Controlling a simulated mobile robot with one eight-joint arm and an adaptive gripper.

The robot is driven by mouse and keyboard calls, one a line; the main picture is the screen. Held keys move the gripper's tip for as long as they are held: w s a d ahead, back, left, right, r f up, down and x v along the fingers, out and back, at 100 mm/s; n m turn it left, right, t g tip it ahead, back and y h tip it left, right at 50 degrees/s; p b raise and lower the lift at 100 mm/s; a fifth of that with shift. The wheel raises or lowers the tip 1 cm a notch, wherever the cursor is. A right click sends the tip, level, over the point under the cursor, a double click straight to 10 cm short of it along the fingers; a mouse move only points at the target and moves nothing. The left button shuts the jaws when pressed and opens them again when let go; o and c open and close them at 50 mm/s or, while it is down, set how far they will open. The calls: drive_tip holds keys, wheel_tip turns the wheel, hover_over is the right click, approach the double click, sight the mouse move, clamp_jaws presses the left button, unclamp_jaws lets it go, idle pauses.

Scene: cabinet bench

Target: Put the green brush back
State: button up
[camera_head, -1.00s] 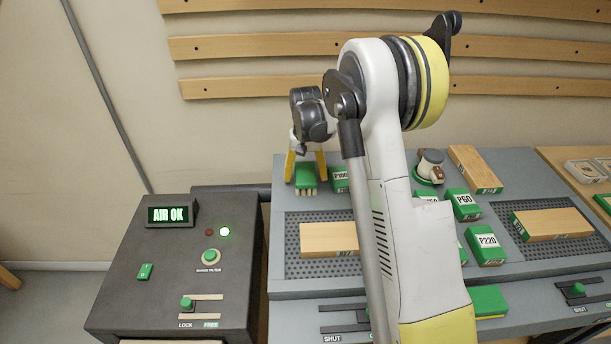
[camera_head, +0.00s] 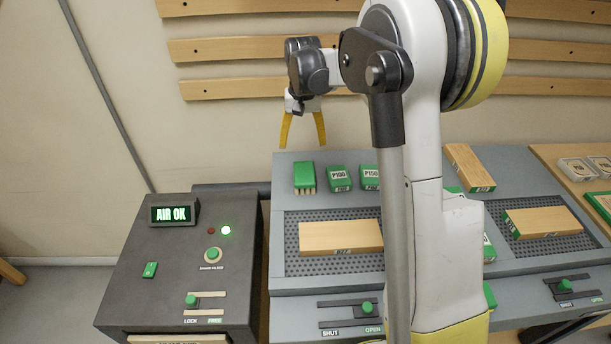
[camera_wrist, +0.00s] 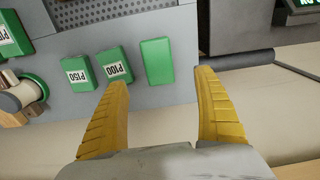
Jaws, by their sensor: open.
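The green brush (camera_head: 304,178) stands bristles down on the grey bench top, at its back left, beside the block marked P100. From above in the wrist view the brush (camera_wrist: 157,61) is a plain green rectangle. My gripper (camera_head: 303,142) is open and empty, with its yellow fingers above and behind the brush and apart from it. In the wrist view my gripper's fingers (camera_wrist: 165,75) are spread wide, and the brush lies beyond them, in the gap between.
Green blocks marked P100 (camera_head: 340,178) and P150 (camera_head: 369,177) stand right of the brush. A wooden block (camera_head: 340,237) lies on the perforated plate in front. A dark control box (camera_head: 180,260) stands left, its display reading AIR OK. Wooden slats (camera_head: 240,88) line the wall behind.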

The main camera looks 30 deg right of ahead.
drive_tip(key=s+a+r+n+t, duration=0.1)
drive_tip(key=s+a+r+t, duration=0.1)
drive_tip(key=s+a+r, duration=0.5)
drive_tip(key=s+a+n+t, duration=0.1)
drive_tip(key=s+a+t, duration=0.1)
drive_tip(key=s, duration=0.8)
drive_tip(key=s+a+n+t, duration=0.2)
drive_tip(key=s+a, duration=0.1)
drive_tip(key=s, duration=0.7)
drive_tip(key=shift+s+a+t, duration=0.15)
drive_tip(key=shift+s+t, duration=0.2)
drive_tip(key=shift+t, duration=0.05)
drive_tip(key=shift+f+b, duration=0.3)
drive_tip(key=shift+f, duration=0.05)
